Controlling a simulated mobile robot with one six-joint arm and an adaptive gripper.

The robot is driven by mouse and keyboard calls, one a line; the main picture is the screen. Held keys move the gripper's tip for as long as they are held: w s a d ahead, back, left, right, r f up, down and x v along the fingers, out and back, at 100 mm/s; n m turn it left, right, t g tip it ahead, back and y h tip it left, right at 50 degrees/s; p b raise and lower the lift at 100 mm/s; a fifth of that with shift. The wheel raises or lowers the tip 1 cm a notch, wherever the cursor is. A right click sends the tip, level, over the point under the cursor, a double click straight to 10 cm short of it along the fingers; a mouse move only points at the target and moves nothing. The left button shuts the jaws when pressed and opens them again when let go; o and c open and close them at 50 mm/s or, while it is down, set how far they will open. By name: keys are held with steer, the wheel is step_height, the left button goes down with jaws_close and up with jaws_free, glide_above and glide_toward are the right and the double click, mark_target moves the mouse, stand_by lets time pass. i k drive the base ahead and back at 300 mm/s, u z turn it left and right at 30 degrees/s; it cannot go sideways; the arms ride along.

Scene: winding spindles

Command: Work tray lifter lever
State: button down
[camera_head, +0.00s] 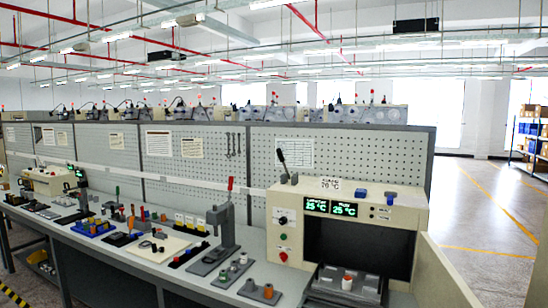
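A beige machine (405,205) stands at the right end of the workbench, with a dark open bay in its front. A lever with a black handle (280,157) stands up from the machine's top left, leaning slightly left. A dark grey tray (372,291) sits low at the mouth of the bay, with a white and orange spindle-like piece (347,282) on it. Whether the lever is joined to the tray cannot be seen. My gripper is not in view.
Left of the machine, a grey press with a red-handled lever (230,184) stands on the bench. Small fixtures and a cream board (157,247) lie farther left. Pegboard panels (345,150) rise behind. Open floor (485,225) lies to the right.

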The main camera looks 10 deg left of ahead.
mark_target(281, 156)
steer(key=u, duration=0.35)
steer(key=i, duration=1.15)
steer(key=z, duration=0.25)
